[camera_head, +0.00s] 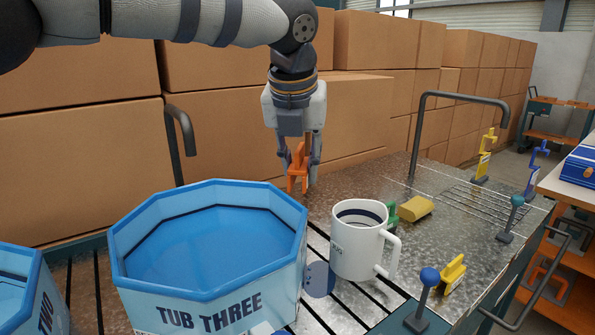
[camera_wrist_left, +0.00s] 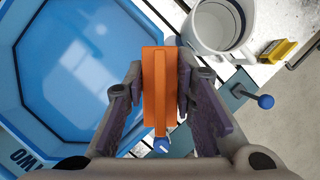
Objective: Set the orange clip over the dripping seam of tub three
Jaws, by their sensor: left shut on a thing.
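My left gripper (camera_head: 300,172) is shut on the orange clip (camera_head: 298,167), holding it in the air behind the right rear side of tub three. In the left wrist view the clip (camera_wrist_left: 154,90) sits upright between the two fingers of the gripper (camera_wrist_left: 158,95). Tub three (camera_head: 208,306) is a blue octagonal tub with its name on the front wall and blue liquid inside. It fills the upper left of the left wrist view (camera_wrist_left: 85,60). A round bluish patch (camera_head: 320,280) lies beside its right side. I cannot make out the dripping seam itself. My right gripper is not in view.
A white mug (camera_head: 356,246) stands right of tub three, with a green item and a yellow block (camera_head: 416,209) behind it. A blue-knobbed lever (camera_head: 428,280) and yellow clip (camera_head: 453,274) are near the front edge. Tub two (camera_head: 40,300) is at left. Cardboard boxes (camera_head: 375,45) stand behind.

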